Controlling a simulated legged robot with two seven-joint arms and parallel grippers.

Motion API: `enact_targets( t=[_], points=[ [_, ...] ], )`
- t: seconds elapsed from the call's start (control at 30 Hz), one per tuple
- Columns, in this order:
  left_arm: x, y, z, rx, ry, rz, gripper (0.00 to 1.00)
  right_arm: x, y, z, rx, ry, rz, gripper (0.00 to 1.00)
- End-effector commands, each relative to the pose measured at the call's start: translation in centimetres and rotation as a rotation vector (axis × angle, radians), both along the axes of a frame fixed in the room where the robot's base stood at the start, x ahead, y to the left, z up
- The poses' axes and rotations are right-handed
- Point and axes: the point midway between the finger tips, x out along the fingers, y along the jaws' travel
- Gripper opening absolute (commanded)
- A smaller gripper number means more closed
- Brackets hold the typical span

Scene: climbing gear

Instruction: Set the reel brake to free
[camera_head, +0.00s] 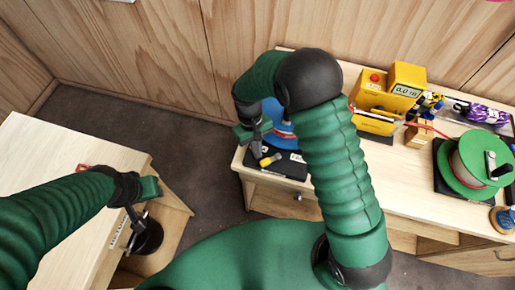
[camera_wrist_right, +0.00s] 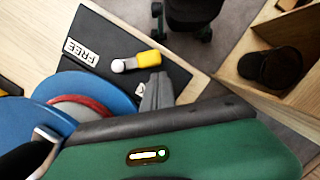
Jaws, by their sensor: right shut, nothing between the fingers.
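The blue reel (camera_head: 281,115) stands on a black base (camera_head: 285,168) at the bench's left end, partly hidden by my right arm. It also shows in the right wrist view (camera_wrist_right: 60,92). A small brake lever (camera_wrist_right: 137,62) with a yellow block and a white round part lies on the base. The yellow part points away from the white FREE label (camera_wrist_right: 81,52). My right gripper (camera_head: 257,150) is shut and empty, its tip close to the yellow part; contact cannot be told. My left gripper (camera_head: 132,214) is over the left table; its fingers are unclear.
A green reel (camera_head: 466,164) with red cord stands at the bench's right. A yellow device with a display (camera_head: 404,90) and purple rope (camera_head: 482,113) are at the back. A black round object (camera_head: 148,237) sits below my left gripper. Floor separates table and bench.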

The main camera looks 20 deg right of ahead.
Motion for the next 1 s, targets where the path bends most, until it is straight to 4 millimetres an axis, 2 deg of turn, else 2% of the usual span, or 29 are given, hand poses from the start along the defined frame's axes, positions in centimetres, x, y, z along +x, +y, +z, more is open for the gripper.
enact_targets(
  t=[0.47,1.0],
  points=[
    [-0.01,-0.02,0.11,0.000,0.000,-0.001,0.36,-0.37,-0.08,-0.03,0.000,0.001,0.005,0.00],
    [0.00,-0.01,0.54,0.000,0.000,0.000,0.36,-0.87,0.06,-0.02,-0.001,0.001,0.093,0.00]
  ],
)
